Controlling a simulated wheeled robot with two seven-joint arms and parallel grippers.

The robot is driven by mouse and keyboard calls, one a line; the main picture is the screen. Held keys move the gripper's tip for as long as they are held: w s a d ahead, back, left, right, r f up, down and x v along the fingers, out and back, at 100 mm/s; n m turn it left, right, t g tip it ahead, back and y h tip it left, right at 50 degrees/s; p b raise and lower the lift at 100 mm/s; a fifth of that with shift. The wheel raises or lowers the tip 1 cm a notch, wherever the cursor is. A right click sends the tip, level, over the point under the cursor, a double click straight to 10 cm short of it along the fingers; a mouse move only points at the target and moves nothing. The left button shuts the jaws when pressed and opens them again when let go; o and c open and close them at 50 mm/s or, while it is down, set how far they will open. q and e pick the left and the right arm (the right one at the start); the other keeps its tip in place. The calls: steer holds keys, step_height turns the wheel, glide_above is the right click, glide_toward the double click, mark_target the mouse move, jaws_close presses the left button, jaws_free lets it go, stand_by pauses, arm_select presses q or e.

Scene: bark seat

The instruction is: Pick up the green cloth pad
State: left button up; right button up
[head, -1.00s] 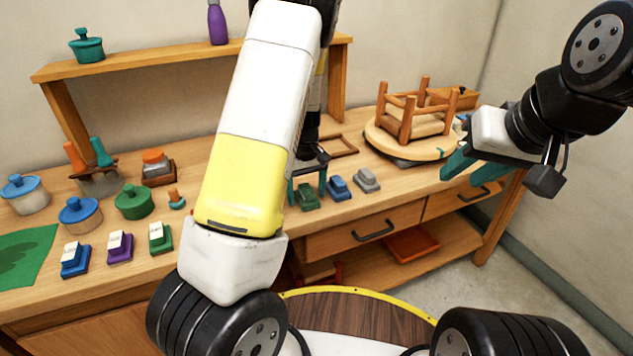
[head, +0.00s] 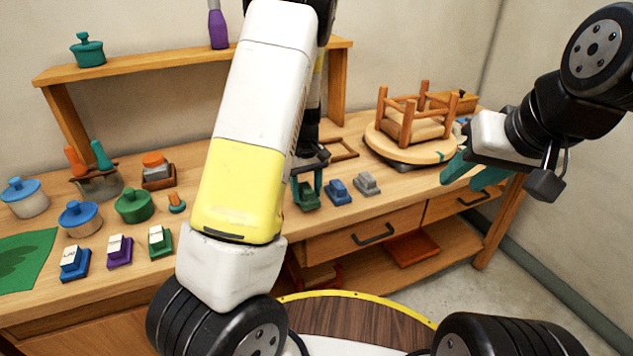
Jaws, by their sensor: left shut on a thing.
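The green cloth pad (head: 309,198) is a small dark green block-like pad near the front edge of the bench, first in a row of three pads. My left gripper (head: 308,192) reaches down over it from behind my pale and yellow arm, with its teal fingers on either side of the pad. It is shut on the pad, which appears to be at or just above the bench top. My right gripper (head: 475,176) is out to the right, with its teal fingers apart and nothing between them, near the bench's right end.
A blue pad (head: 339,192) and a grey pad (head: 367,184) stand close to the right of the green pad. An upturned stool (head: 418,118) rests on a round turntable (head: 381,145) behind them. Lidded pots and several labelled blocks fill the bench's left side.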

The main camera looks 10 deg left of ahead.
arm_select(q)
steer(key=shift+s+d+r, duration=0.15)
steer(key=shift+s+r, duration=0.1)
steer(key=shift+r, duration=0.25)
steer(key=shift+s+d+r, duration=0.1)
steer(key=shift+s+r, duration=0.15)
steer(key=shift+r, duration=0.25)
steer(key=s+d, duration=0.2)
steer(key=s, duration=0.5)
steer(key=s+d+r, duration=0.1)
steer(key=s+d, duration=0.2)
steer(key=s, duration=0.4)
steer(key=shift+r, duration=0.15)
steer(key=shift+a, duration=0.1)
